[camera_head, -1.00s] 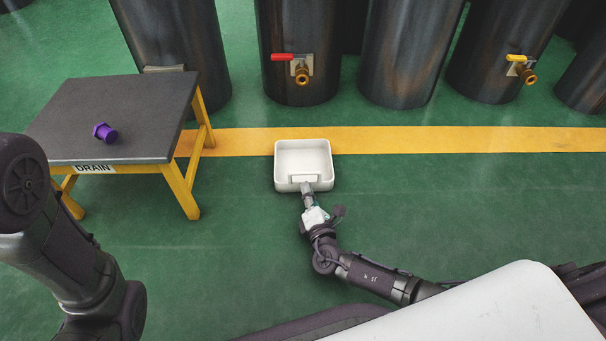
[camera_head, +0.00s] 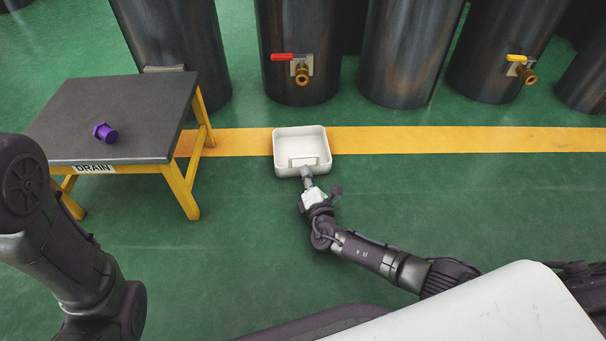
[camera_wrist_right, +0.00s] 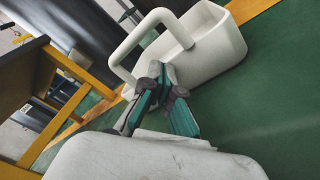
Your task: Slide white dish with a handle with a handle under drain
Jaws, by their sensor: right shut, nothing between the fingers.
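The white dish (camera_head: 300,143) is a square open tray standing empty on the green floor, at the yellow line. Its handle (camera_wrist_right: 128,55) is a white loop on the side facing me. My right gripper (camera_head: 307,174) is shut and empty, with its fingertips at the handle side of the dish; in the right wrist view the fingers (camera_wrist_right: 160,84) are close to the dish wall, and contact is hard to tell. A brass drain valve with a red lever (camera_head: 302,73) sits on a dark cylinder (camera_head: 300,30) behind the dish. My left gripper is out of view.
A grey-topped table (camera_head: 130,130) with yellow legs and a DRAIN label stands to the left, with a purple flanged plug (camera_head: 105,133) on it. Another valve with a yellow lever (camera_head: 521,68) is at right. The floor between dish and red-levered cylinder is clear.

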